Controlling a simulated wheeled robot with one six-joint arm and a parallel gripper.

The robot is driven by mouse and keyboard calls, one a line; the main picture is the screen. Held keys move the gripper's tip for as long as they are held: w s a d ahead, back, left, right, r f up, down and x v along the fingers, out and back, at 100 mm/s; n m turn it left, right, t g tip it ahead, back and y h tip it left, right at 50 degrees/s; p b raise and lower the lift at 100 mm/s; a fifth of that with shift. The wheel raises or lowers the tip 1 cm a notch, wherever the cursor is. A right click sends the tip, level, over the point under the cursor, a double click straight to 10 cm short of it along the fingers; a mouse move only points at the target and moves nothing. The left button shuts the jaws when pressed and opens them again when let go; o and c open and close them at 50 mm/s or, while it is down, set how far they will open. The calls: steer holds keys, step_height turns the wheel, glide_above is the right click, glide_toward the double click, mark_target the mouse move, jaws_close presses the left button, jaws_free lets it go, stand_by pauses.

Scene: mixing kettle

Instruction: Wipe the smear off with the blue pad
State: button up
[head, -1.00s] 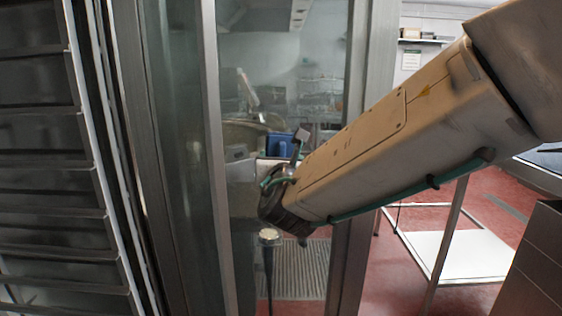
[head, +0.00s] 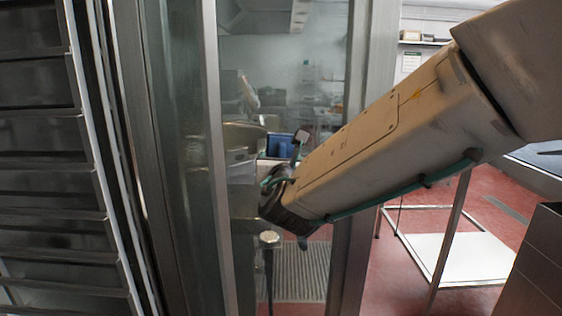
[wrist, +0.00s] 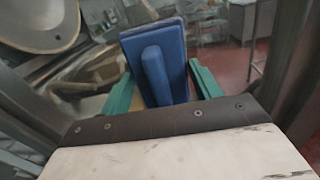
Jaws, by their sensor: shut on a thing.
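The blue pad (wrist: 180,62), with a raised blue handle (wrist: 156,75) on its back, is upright in the wrist view. My gripper (wrist: 162,78) has its two teal fingers on either side of the handle and is shut on it. In the head view the pad (head: 280,144) shows as a small blue patch beyond my wrist, behind the door frame's opening. My fingers are mostly hidden there by my arm. I cannot make out the smear in either view. The pad's wiping face points away from the wrist camera, and I cannot tell whether it touches anything.
A large round metal kettle part (wrist: 40,22) is at the upper left of the wrist view. In the head view, a metal door frame (head: 357,150) and a glass pane (head: 175,150) stand close to my arm. A white low shelf (head: 470,255) is at the right on red floor.

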steer(key=shift+w, duration=0.5)
steer(key=d, duration=0.4)
steer(key=shift+w, duration=0.15)
steer(key=shift+a, duration=2.05)
steer(key=shift+c, duration=0.4)
steer(key=shift+r, duration=0.1)
steer(key=shift+s+d, duration=0.2)
steer(key=shift+s, duration=2.75)
